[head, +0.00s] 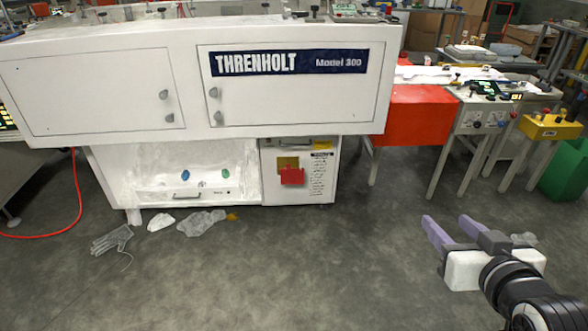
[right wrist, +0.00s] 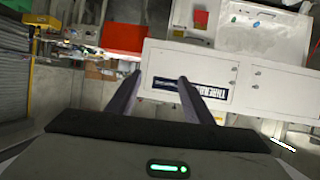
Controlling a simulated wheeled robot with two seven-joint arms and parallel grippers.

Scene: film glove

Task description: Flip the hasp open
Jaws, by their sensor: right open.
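A white lower cabinet (head: 318,185) stands under the right part of the big white machine. On its front are a yellow plate (head: 288,162) and a red piece (head: 292,177), probably the hasp area; the hasp's exact shape is too small to tell. The red piece also shows in the right wrist view (right wrist: 201,19). My right gripper (head: 445,219) is open and empty, with pale purple fingers, well to the right of the cabinet and apart from it. Its fingers also show in the right wrist view (right wrist: 160,78). My left gripper is not in view.
The machine's white upper body (head: 200,120), with the THRENHOLT sign (head: 290,62), overhangs the cabinet. A glove (head: 112,239) and crumpled clear film (head: 202,222) lie on the floor in front. A red panel (head: 415,112) and tables stand right. The middle floor is clear.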

